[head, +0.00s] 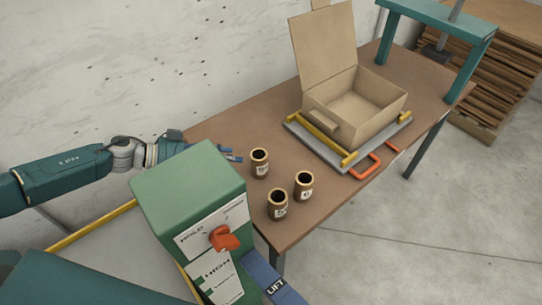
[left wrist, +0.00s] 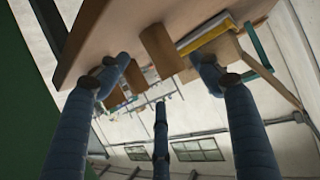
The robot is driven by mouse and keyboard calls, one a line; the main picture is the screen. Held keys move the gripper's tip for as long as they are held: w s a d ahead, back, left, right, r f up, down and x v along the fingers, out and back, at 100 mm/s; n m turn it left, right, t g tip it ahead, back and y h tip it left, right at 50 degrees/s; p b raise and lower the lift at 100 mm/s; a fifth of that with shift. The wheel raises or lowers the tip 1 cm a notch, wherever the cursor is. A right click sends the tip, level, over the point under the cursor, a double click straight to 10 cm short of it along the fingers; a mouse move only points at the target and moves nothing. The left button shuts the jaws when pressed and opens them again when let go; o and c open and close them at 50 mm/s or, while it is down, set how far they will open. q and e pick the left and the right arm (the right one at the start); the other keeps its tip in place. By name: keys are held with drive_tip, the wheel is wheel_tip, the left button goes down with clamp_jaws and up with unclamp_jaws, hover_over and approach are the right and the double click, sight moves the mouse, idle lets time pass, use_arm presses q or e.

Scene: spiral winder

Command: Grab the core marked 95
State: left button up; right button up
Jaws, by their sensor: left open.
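Three brown cores with pale rims stand upright on the brown table: a back one (head: 260,163), a right one (head: 303,187) and a front one (head: 278,205). Each has a small white label; I cannot read the numbers surely. My left gripper (head: 234,155), with blue fingers, is just left of the back core, apart from it and partly hidden by the green machine box. In the left wrist view the fingers (left wrist: 160,85) are spread and empty, with a brown core (left wrist: 161,48) beyond them. My right gripper is not in view.
The green box (head: 190,190) with a red knob (head: 224,239) stands close in front of my left arm. A teal frame (head: 435,25) stands at the table's far end.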

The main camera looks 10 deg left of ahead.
sight(253, 165)
use_arm(q)
drive_tip(key=x, duration=0.3)
drive_tip(key=shift+s+d, duration=0.2)
drive_tip(key=shift+d, duration=0.15)
drive_tip(key=p+x, duration=0.1)
drive_tip(key=x, duration=0.3)
drive_tip(key=shift+w+d+r, duration=0.15)
drive_tip(key=shift+w+d, duration=0.05)
drive_tip(key=shift+w, duration=0.1)
drive_tip(key=shift+w+d, duration=0.15)
drive_tip(key=shift+d, duration=0.1)
drive_tip(key=shift+f, duration=0.25)
drive_tip(key=c, duration=0.9)
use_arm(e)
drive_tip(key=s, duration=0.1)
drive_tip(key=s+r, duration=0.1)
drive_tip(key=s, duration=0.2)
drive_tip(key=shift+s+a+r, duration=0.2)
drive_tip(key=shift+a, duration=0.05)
